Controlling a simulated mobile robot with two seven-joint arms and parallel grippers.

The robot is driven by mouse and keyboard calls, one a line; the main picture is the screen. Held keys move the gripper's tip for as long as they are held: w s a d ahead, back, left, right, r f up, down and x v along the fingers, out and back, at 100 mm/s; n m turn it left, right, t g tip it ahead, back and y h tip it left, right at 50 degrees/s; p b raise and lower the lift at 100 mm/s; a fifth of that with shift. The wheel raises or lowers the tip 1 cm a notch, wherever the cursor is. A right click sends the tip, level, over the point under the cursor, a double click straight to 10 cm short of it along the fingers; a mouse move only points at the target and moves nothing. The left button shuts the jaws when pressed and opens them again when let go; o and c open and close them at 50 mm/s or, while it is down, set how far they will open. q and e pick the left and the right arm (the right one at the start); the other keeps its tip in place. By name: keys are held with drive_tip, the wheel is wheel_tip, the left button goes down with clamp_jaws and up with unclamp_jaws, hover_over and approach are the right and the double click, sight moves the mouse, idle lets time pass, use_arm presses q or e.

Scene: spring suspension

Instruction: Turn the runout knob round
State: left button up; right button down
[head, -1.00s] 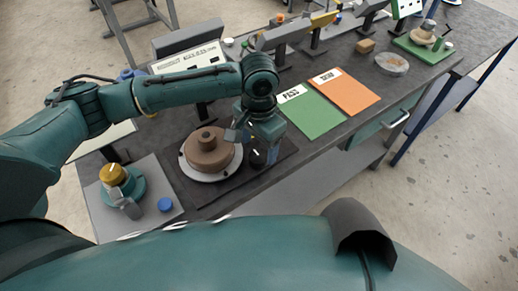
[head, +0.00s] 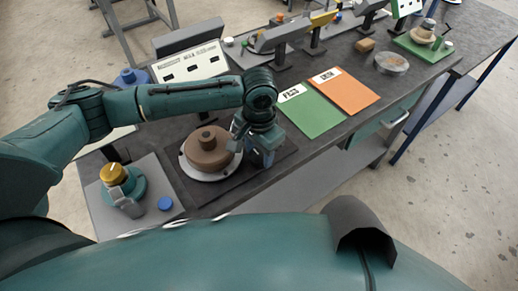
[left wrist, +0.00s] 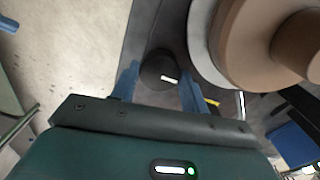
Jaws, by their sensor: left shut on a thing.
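The runout knob (left wrist: 158,67) is a round black knob with a white mark on top, beside the turntable. In the left wrist view it sits between the two blue fingers of my left gripper (left wrist: 158,82), which is shut on it. In the head view my left gripper (head: 262,157) points down at the right of the turntable and hides the knob. My right gripper is not in view.
A brown stepped part (head: 207,146) rests on the pale round turntable (head: 190,172), close to my left gripper. A teal stand with a yellow top (head: 113,174) and a blue cap (head: 165,203) are at left. Green (head: 312,112) and orange (head: 346,92) mats lie at right.

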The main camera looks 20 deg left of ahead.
use_arm(q)
drive_tip(key=shift+c, duration=1.1)
drive_tip(key=m, duration=0.4)
drive_tip(key=shift+m, duration=0.3)
drive_tip(key=m, duration=1.2)
drive_tip(key=shift+m, duration=0.4)
drive_tip(key=m, duration=0.5)
